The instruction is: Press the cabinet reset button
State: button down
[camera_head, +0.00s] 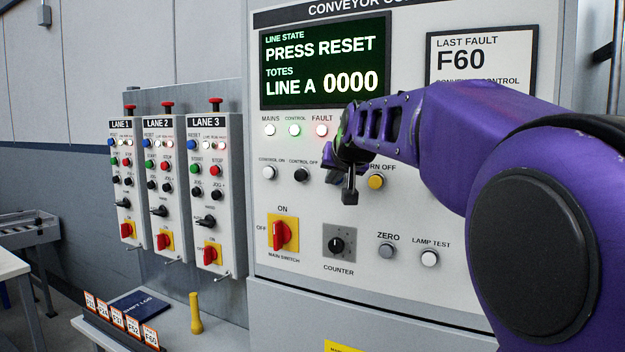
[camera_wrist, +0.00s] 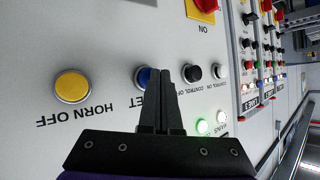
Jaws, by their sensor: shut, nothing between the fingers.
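The conveyor cabinet (camera_head: 465,240) is a light grey panel facing me, with a screen (camera_head: 322,62) reading PRESS RESET. In the wrist view a blue button (camera_wrist: 142,76) with a partly covered label ending in "ET" is partly hidden behind my fingers. In the head view my gripper hides that spot, between CONTROL OFF and HORN OFF. My gripper (camera_head: 349,196) is shut and empty in front of the panel. In the wrist view its fingertips (camera_wrist: 160,72) overlap the right edge of the blue button. I cannot tell whether they touch it.
The yellow HORN OFF button (camera_head: 376,181) and black CONTROL OFF button (camera_head: 301,175) flank that spot. Below are the red main switch (camera_head: 281,233), counter knob (camera_head: 338,243), ZERO (camera_head: 386,250) and LAMP TEST (camera_head: 429,258). Lane boxes (camera_head: 208,190) stand left, above a shelf (camera_head: 180,335).

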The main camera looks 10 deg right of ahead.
jog(key=shift+w+d, duration=0.25)
jog(key=shift+w, duration=0.1)
dwell(0.3)
jog(key=shift+s+a, duration=0.1)
jog(key=shift+s, duration=0.05)
jog(key=shift+s+a+b, duration=0.3)
jog(key=shift+s+a, duration=0.35)
jog(key=shift+s, duration=0.2)
jog(key=shift+s, duration=0.1)
jog(key=s+a, duration=0.1)
jog(key=s, duration=0.1)
jog(key=s+a+b, duration=0.1)
jog(key=s+a, duration=0.1)
jog(key=shift+r+b, duration=0.15)
jog(key=shift+b, duration=0.15)
dwell(0.5)
